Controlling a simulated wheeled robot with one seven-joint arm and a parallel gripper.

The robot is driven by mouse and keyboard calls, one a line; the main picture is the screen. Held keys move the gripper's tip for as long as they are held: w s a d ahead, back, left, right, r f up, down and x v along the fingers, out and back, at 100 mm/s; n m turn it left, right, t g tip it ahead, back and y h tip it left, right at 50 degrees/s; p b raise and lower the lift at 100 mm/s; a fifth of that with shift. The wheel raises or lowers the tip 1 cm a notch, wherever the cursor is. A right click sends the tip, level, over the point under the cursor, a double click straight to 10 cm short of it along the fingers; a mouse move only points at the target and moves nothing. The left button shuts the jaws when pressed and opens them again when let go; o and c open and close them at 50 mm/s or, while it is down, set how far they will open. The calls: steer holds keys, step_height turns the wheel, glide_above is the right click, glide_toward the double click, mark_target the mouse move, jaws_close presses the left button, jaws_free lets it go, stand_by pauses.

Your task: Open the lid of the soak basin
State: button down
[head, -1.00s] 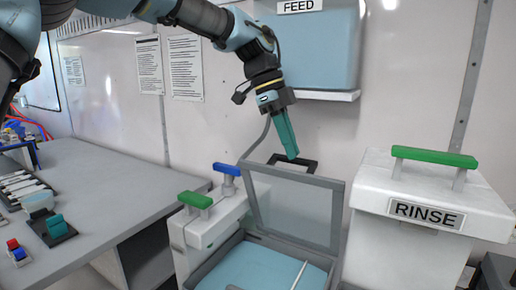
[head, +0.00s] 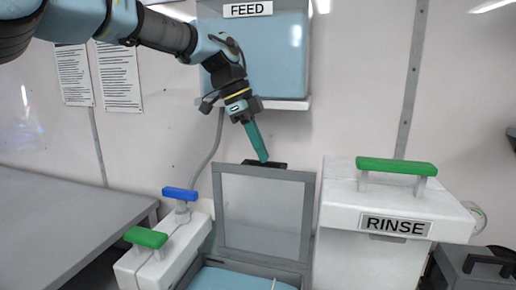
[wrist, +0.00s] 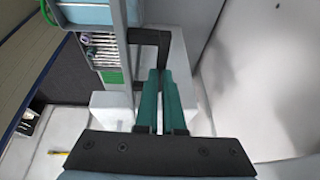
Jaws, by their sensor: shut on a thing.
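The soak basin's lid (head: 262,212), a clear panel in a grey frame, stands raised and roughly upright at the back of the basin (head: 262,265). Pale blue shows inside the basin, whose front is cut off by the picture's edge. The lid's black handle (head: 278,165) is at its top edge. My gripper (head: 263,158), with teal fingers, reaches down from above and is shut on this handle. In the wrist view, the fingers (wrist: 160,72) are close together against the black handle (wrist: 150,37); the exact contact is partly hidden by the fingers.
A white RINSE unit (head: 397,224) with a green handle (head: 397,166) stands right of the lid. A white box with green (head: 146,237) and blue (head: 180,194) handles stands left. The blue FEED tank (head: 262,55) hangs behind my gripper. A grey bench (head: 60,215) lies at left.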

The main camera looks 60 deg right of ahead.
mark_target(257, 163)
steer(key=c, duration=1.2)
jaws_free()
steer(key=shift+y, duration=0.4)
steer(key=f, duration=0.2)
steer(key=a+f, duration=0.1)
steer(key=shift+a+f, duration=0.15)
steer(key=shift+f, duration=0.25)
steer(key=o, duration=0.3)
steer(key=shift+w+r+b, duration=0.1)
steer(key=shift+r+b, duration=0.2)
steer(key=shift+r, duration=0.1)
steer(key=shift+o, duration=0.2)
steer(key=s+d+b+v, duration=0.1)
steer(key=b+v, duration=0.1)
steer(key=v, duration=1.1)
steer(key=shift+a+r+h, duration=0.2)
steer(key=shift+r+h, duration=0.15)
steer(key=shift+h, duration=0.05)
